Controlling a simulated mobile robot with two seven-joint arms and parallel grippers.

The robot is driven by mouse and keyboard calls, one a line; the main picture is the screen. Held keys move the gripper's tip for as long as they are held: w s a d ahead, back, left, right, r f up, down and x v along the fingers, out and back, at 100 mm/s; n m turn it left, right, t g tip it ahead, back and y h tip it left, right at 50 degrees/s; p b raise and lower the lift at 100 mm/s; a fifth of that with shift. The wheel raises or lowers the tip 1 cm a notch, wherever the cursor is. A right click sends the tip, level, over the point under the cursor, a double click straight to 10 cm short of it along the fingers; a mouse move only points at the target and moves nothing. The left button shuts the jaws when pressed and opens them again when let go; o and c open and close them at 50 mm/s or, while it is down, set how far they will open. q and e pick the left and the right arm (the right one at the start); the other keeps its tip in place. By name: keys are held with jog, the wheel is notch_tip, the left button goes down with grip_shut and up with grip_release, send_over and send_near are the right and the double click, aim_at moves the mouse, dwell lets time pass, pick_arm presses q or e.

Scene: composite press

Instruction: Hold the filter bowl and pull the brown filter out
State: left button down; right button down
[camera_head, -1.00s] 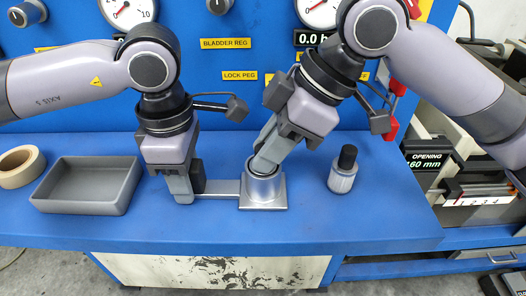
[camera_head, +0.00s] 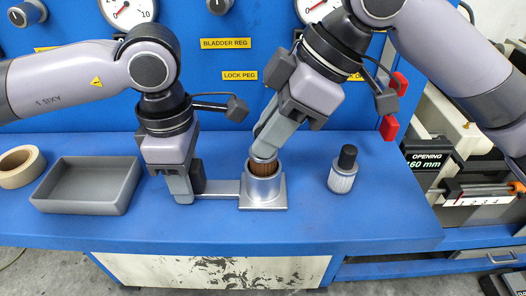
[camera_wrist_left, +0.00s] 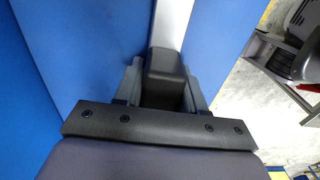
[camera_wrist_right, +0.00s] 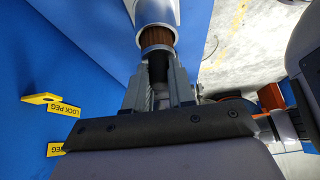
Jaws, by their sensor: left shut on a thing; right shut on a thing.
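The silver filter bowl (camera_head: 264,191) stands on the blue bench, with a flat bar running left from its base. My left gripper (camera_head: 190,190) is shut on the dark handle (camera_head: 198,177) at the end of that bar; the handle also shows in the left wrist view (camera_wrist_left: 166,78). The brown filter (camera_head: 264,168) stands partly out of the bowl, its lower part hidden inside. My right gripper (camera_head: 264,150) is shut on the top of the filter, tilted above the bowl. The brown pleats (camera_wrist_right: 158,40) show between bowl and gripper in the right wrist view.
A grey tray (camera_head: 88,209) lies empty at the left, beside a tape roll (camera_head: 18,166). A white filter with a black top (camera_head: 343,170) stands right of the bowl. The blue panel with gauges is close behind. The bench front is clear.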

jog(key=shift+r, duration=3.1)
pick_arm(q)
jog(key=c, duration=0.6)
grip_release()
jog(key=shift+r, duration=0.1)
notch_tip(320, 180, up, 11)
jog(key=shift+r, duration=0.1)
pick_arm(e)
jog(key=shift+f, duration=0.15)
pick_arm(q)
jog(key=shift+r, duration=0.35)
pick_arm(e)
jog(key=shift+s, duration=0.1)
